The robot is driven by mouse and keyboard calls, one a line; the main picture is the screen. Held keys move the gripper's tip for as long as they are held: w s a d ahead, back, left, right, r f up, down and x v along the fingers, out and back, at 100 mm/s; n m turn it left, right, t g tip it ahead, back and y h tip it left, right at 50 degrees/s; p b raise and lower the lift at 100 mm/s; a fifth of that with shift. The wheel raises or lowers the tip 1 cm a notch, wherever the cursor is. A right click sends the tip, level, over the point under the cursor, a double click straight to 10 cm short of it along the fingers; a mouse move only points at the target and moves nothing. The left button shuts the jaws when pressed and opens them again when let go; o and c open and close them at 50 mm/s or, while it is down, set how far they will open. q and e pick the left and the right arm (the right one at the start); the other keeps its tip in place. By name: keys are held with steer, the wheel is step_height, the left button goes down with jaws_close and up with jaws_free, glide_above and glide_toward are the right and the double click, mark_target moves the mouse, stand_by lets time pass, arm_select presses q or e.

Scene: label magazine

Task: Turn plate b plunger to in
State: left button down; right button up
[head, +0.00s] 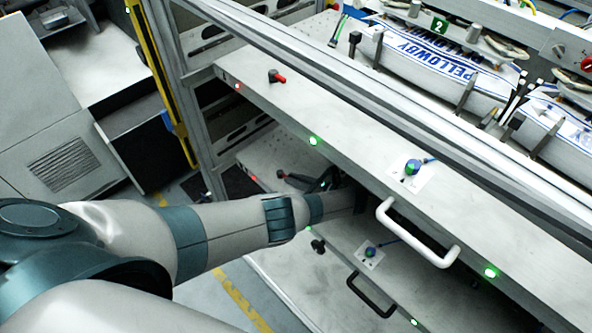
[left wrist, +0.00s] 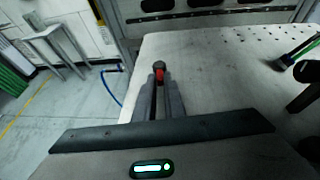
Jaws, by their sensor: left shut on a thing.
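My left arm reaches in from the left, under the upper plate (head: 350,120) and over the lower plate (head: 262,160). The left gripper (head: 305,182) is partly in the upper plate's shadow. In the left wrist view the left gripper (left wrist: 160,92) is shut on a small plunger (left wrist: 159,73) with a black end and a red part between the fingertips. Its red tip also shows in the head view (head: 281,175) above the lower plate. A similar red and black plunger (head: 277,76) stands on the upper plate. I cannot read which plate is b.
The upper plate hangs close above my left forearm. A white handle (head: 418,233) and a black handle (head: 371,295) jut from the plates' fronts. Blue-green knobs (head: 412,166) sit on white labels. A yellow post (head: 158,70) stands left; open floor lies in front.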

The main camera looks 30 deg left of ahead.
arm_select(q)
steer(key=shift+s+a+m+t+p, duration=0.1)
steer(key=shift+s+m+t+p, duration=0.3)
steer(key=shift+m+t+p, duration=0.45)
steer(key=shift+h, duration=0.3)
steer(key=c, duration=1.8)
jaws_free()
steer(key=shift+c, duration=0.2)
steer(key=b+v, duration=0.2)
steer(key=v, duration=1.5)
steer(key=shift+s+d+b, duration=0.15)
steer(key=shift+d+b, duration=0.1)
steer(key=shift+b, duration=0.05)
